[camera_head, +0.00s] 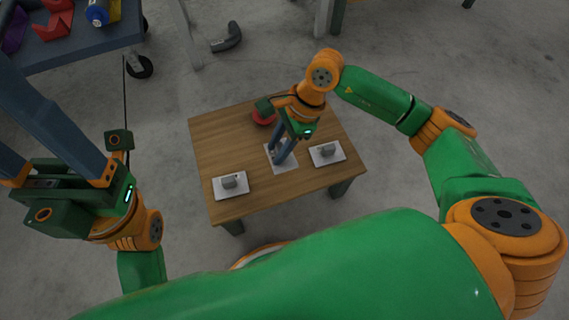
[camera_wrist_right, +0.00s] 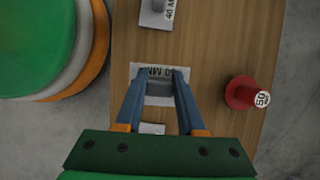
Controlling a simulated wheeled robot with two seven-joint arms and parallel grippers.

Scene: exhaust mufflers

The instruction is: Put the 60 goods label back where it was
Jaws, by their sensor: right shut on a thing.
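My right gripper (camera_head: 283,158) reaches down to the middle white label (camera_head: 291,164) on the wooden table. In the right wrist view the right gripper (camera_wrist_right: 161,78) is shut on the grey block (camera_wrist_right: 159,88) of this label. The label (camera_wrist_right: 139,71) is printed with a number and "MM"; the fingers partly hide its number. It seems at or close to the tabletop; contact is not clear. My left gripper (camera_head: 45,140) is at the far left, away from the table, its fingers spread and empty. Their tips run out of the picture.
Two more white labels with grey blocks lie left (camera_head: 231,194) and right (camera_head: 327,161). One label in the wrist view (camera_wrist_right: 168,14) reads "40 MM". A red flanged part (camera_wrist_right: 243,93) stands on the table (camera_head: 222,140). A cart (camera_head: 75,48) stands at upper left.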

